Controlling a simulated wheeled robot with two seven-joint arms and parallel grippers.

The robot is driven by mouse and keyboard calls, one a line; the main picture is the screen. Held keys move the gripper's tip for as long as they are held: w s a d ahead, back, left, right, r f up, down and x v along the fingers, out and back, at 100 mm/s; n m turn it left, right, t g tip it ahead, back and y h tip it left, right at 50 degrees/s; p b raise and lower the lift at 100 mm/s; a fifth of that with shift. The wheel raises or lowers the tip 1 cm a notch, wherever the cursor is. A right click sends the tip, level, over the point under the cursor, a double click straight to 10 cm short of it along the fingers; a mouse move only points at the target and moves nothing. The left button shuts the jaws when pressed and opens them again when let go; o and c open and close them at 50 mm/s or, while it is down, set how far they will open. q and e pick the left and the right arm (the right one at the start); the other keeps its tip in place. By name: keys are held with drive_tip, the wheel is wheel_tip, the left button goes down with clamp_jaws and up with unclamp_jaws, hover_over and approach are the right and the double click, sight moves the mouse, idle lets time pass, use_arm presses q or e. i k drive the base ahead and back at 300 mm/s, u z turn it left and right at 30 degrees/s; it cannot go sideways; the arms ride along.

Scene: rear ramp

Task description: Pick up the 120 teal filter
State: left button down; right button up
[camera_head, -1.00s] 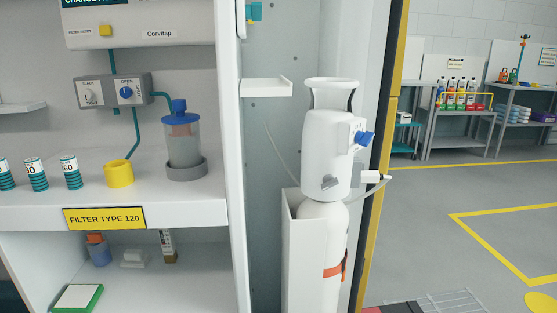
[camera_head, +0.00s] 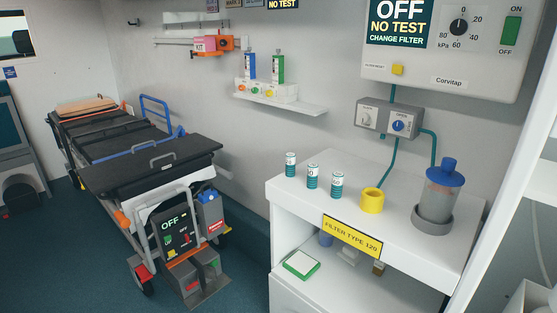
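Three small white-and-teal filters stand upright in a row on the white counter: a left one (camera_head: 291,164), a middle one (camera_head: 312,176) and a right one (camera_head: 337,185). Their number labels are too small to read now. A yellow label below the counter edge reads "FILTER TYPE 120" (camera_head: 352,236). To the right of the filters stand a yellow cup-shaped holder (camera_head: 372,201) and a clear canister with a blue lid (camera_head: 440,192). Neither of my grippers shows in this view.
The white counter (camera_head: 400,228) has bare room around the filters. A wall unit (camera_head: 445,65) reading "OFF NO TEST CHANGE FILTER" hangs above. A stretcher (camera_head: 130,150) stands at left, with dark floor between it and the counter. A white post (camera_head: 508,200) borders the right.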

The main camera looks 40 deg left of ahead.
sight(290, 158)
drive_tip(key=u, duration=2.55)
drive_tip(key=i, duration=2.5)
drive_tip(key=z, duration=0.8)
